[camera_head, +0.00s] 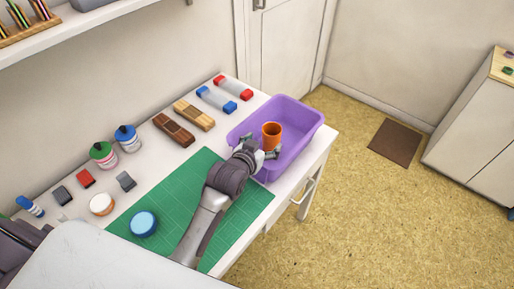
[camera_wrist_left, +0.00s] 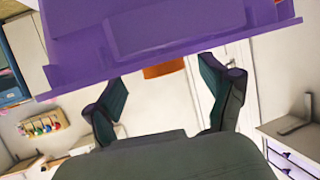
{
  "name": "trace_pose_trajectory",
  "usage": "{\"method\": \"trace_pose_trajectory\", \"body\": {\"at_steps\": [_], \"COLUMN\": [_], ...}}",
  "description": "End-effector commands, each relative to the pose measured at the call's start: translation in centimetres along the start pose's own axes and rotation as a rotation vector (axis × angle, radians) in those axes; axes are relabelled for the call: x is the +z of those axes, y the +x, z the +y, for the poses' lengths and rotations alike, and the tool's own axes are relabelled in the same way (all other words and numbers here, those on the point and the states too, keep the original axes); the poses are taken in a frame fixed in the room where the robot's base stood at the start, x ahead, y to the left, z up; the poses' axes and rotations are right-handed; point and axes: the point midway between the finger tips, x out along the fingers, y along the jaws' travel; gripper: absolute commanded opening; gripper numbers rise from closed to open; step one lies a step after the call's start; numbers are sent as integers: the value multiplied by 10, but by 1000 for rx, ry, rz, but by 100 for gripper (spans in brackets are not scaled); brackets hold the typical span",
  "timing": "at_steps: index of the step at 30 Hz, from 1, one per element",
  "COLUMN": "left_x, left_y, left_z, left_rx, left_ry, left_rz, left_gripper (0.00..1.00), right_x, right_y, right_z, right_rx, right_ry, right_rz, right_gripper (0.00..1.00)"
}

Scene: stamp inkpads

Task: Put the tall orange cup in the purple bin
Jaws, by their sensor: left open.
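The tall orange cup (camera_head: 271,136) stands within the outline of the purple bin (camera_head: 308,128) at the right end of the white table. I cannot tell whether its base touches the bin floor. My left gripper (camera_head: 264,150) is at the bin's near side, by the lower part of the cup, with its fingers open. In the left wrist view, a strip of the cup (camera_wrist_left: 165,70) shows past the rim of the bin (camera_wrist_left: 200,35), between the spread fingers (camera_wrist_left: 163,84). Most of the cup is hidden there by the bin. My right gripper is not in view.
A green cutting mat (camera_head: 245,207) lies under my left arm, with a blue round inkpad (camera_head: 144,223) on it. Stamps, jars and blocks line the wall side of the table (camera_head: 150,179). A wall shelf (camera_head: 75,30) hangs above.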

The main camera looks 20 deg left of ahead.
Motion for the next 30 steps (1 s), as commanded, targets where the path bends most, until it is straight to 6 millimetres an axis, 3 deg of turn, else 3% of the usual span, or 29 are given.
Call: {"method": "trace_pose_trajectory", "body": {"at_steps": [3,9,30], "left_x": [0,0,0], "left_y": [-24,-46,-50], "left_z": [0,0,0], "left_rx": [0,0,0], "left_ry": [1,0,0], "left_rz": [0,0,0], "left_gripper": [83,83,83], "right_x": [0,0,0], "right_y": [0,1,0], "right_z": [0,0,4], "right_rx": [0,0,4], "right_ry": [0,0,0], "right_rz": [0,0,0], "right_gripper": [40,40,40]}}
